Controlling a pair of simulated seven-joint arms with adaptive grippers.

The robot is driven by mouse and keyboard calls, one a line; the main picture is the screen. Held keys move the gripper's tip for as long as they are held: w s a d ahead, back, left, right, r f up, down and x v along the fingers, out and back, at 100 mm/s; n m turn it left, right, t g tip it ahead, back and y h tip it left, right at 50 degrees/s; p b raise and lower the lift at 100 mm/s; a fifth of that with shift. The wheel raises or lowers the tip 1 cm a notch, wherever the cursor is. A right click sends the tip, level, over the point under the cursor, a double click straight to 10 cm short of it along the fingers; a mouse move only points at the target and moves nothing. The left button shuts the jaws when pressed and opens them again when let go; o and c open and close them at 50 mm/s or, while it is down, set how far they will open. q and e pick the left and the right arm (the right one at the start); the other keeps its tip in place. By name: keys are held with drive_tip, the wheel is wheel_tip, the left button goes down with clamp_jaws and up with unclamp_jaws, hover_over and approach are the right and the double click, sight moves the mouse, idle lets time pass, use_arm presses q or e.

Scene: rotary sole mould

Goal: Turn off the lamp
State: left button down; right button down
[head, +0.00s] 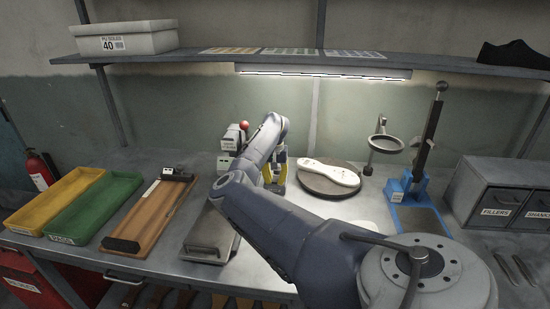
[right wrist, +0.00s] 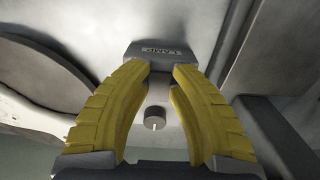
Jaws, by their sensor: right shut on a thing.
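The lamp (head: 325,73) is a strip light under the shelf, and it is lit. My right gripper (head: 274,186) has yellow fingers and is low at the back of the bench, left of the round turntable. In the right wrist view, its fingertips (right wrist: 165,68) meet at a grey block labelled LAMP (right wrist: 153,49) and are shut on it; the exact contact is partly hidden by the fingers. A small round grey knob (right wrist: 154,119) shows between the fingers, apart from them. My left gripper is not in view.
A dark turntable (head: 318,190) carries a white sole (head: 330,172). A grey box with a red ball knob (head: 244,125) stands at the back. Green (head: 84,231) and yellow trays lie left. A blue-based stand (head: 418,219) and grey drawers (head: 500,192) are right.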

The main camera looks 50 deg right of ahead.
sight(276, 176)
idle(0.3)
drive_tip(key=shift+d+g+y, duration=0.15)
drive_tip(key=shift+g+y, duration=0.35)
drive_tip(key=shift+y, duration=0.3)
drive_tip(key=shift+w+d+r+g+y, duration=0.15)
drive_tip(key=shift+g+y, duration=0.35)
drive_tip(key=shift+y, duration=0.3)
drive_tip(key=c, duration=1.5)
unclamp_jaws()
drive_tip(key=shift+o, duration=0.2)
drive_tip(key=shift+v, duration=3.65)
